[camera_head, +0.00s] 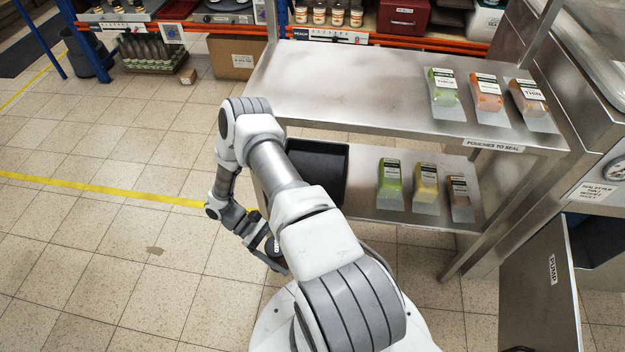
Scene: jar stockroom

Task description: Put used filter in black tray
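A black tray (328,163) sits on the lower shelf of the metal table, at its left end. My arm crosses in front of its left part, and the visible inside looks dark and empty. My gripper (276,258) hangs low to the left of the shelf, pointing down, partly hidden by my own arm. Its fingers are dark and small, and I cannot tell whether they are open or hold anything. I cannot make out a used filter for sure. A small flat brown patch (155,250) lies on the tiled floor to the left, apart from my gripper; what it is is unclear.
The steel table (340,85) carries several filled pouches at its right on both levels. An orange-beamed rack with jars and boxes is at the back. The floor at left is largely clear.

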